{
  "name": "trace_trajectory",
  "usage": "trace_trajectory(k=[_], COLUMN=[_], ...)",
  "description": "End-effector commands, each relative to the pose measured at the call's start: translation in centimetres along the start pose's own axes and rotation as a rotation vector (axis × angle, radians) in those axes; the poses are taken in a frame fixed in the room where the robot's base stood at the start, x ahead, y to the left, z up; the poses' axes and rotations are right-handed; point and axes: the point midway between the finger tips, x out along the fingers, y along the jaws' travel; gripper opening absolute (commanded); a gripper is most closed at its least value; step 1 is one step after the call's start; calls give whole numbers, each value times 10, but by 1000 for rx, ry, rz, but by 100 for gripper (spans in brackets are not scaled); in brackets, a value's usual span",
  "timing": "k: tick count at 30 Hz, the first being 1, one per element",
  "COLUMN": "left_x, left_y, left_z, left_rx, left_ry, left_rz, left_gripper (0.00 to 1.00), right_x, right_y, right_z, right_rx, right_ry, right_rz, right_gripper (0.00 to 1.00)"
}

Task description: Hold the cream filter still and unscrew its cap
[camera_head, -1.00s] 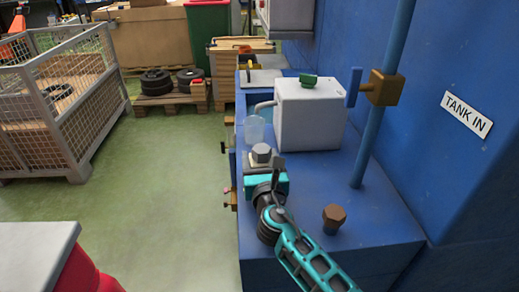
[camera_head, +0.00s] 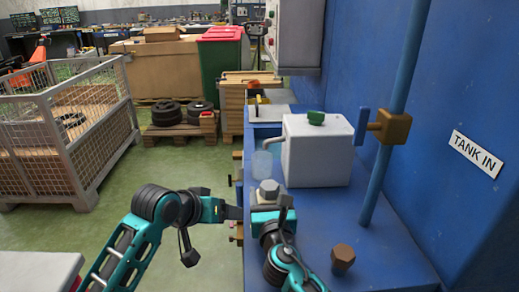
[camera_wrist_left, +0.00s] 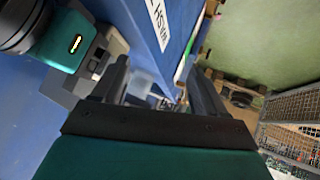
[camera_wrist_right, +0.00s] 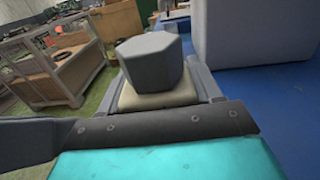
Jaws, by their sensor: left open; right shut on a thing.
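The cream filter (camera_wrist_right: 158,98) stands on the blue bench with a grey hexagonal cap (camera_head: 268,188) on top. The cap also shows large in the right wrist view (camera_wrist_right: 153,66). My right gripper (camera_head: 266,214) is shut on the cream body, below the cap, with one finger on each side. Most of the body is hidden by the fingers. My left gripper (camera_head: 238,212) is open, just left of the right gripper and lower than the cap. In the left wrist view its two fingers (camera_wrist_left: 160,88) are apart with nothing held between them.
A white box (camera_head: 317,152) with a green knob stands behind the filter, with a translucent cup (camera_head: 262,164) beside it. A brown hexagonal cap (camera_head: 342,258) sits at the front of the bench. A blue pipe (camera_head: 398,110) rises at the right. Green floor lies left.

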Motion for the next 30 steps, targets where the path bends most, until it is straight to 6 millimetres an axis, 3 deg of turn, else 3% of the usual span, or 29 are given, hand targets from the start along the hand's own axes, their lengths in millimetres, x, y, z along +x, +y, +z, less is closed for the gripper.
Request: trace_trajectory(k=[1,6,12,16,21,26,30], left_x=[-6,-24,-50,-66,-83,-88,-77], left_y=[6,32,78,106,127,133,131], left_z=[-19,-61,-93,-102,-106,-106,-101], left_rx=[10,43,122,185,243,264,265], left_ry=[-11,-89,-215,-299,-370,-398,-403], left_rz=[1,4,-26,-70,-132,-161,-164], left_gripper=[72,72,72,72,72,72,72], right_x=[0,0,0,0,0,0,0], right_y=[0,0,0,0,0,0,0], right_z=[-1,-1,-1,-1,-1,-1,-1], right_rx=[0,0,0,0,0,0,0], right_ry=[2,2,2,2,2,2,2], right_rz=[0,0,0,0,0,0,0], right_gripper=[9,9,9,9,9,9,9])
